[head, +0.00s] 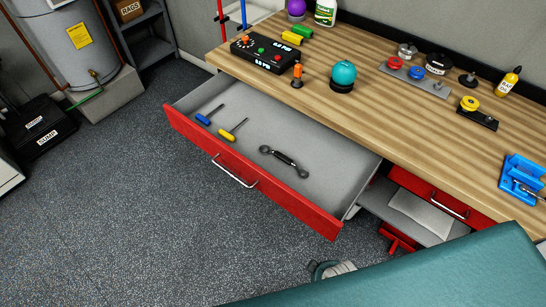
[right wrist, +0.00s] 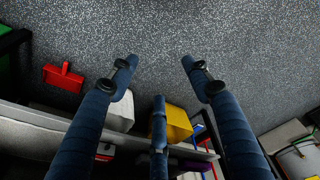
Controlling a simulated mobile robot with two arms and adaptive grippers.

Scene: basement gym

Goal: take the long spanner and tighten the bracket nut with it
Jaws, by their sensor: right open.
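A dark double-ended spanner (head: 284,161) lies flat in the open red-fronted drawer (head: 335,190), toward its right end. It is the only spanner I can make out. I cannot pick out the bracket nut with certainty. A grey plate with red and blue knobs (head: 415,78) and a black plate with a yellow knob (head: 478,112) are on the bench. My right gripper (right wrist: 160,62) is open and empty in the right wrist view, with speckled floor beyond its fingertips. The spanner does not show there. My left gripper is not in view.
Blue (head: 204,119) and yellow (head: 226,134) screwdrivers lie left in the drawer. The wooden bench (head: 365,105) carries a control box (head: 262,54), a teal ball (head: 343,73) and a blue vise (head: 521,178). A green padded surface (head: 440,270) fills the lower right.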

